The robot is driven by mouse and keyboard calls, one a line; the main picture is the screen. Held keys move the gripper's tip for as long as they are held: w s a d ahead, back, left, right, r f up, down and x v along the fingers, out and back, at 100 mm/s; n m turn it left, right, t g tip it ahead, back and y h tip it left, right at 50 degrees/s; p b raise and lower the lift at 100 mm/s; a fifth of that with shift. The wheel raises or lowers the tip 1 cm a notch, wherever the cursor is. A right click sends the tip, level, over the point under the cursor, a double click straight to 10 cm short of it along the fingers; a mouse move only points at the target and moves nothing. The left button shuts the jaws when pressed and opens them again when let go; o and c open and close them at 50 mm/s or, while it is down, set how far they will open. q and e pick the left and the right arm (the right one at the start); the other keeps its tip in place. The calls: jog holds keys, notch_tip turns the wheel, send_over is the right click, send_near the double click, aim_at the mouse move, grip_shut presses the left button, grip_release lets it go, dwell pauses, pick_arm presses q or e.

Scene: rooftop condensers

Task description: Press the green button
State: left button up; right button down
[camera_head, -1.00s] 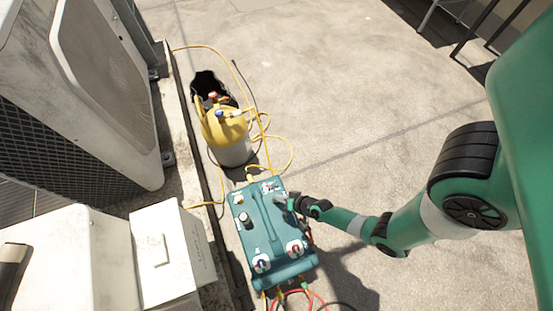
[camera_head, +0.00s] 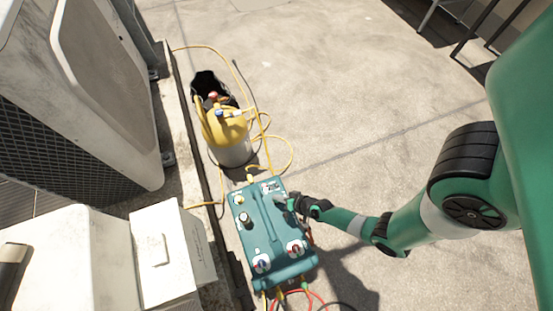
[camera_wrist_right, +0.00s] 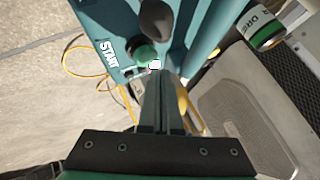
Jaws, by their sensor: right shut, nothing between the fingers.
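The green button (camera_wrist_right: 145,54) is on the teal machine beside a white START label (camera_wrist_right: 109,55) in the right wrist view. In the head view the teal machine (camera_head: 264,228) stands on the ground, and I cannot make out the button there. My right gripper (camera_wrist_right: 163,78) is shut and empty, with its fingertips just beside the button, close to a small white part. I cannot tell whether the tips touch anything. In the head view the right gripper (camera_head: 290,203) is over the machine's upper right corner. My left gripper is not in view.
A yellow and grey cylinder (camera_head: 230,145) with yellow hoses stands behind the machine. Large condenser units (camera_head: 105,90) and a pale box (camera_head: 165,250) line the left. Red and yellow hoses (camera_head: 310,298) lie in front. Open concrete lies to the right.

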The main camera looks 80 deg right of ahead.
jog(key=shift+f, duration=0.15)
dwell(0.7)
jog(key=shift+f, duration=0.3)
dwell(0.4)
jog(key=shift+r+p, duration=0.4)
jog(key=shift+r, duration=0.05)
notch_tip(320, 180, up, 5)
jog(key=p, duration=0.5)
dwell(0.8)
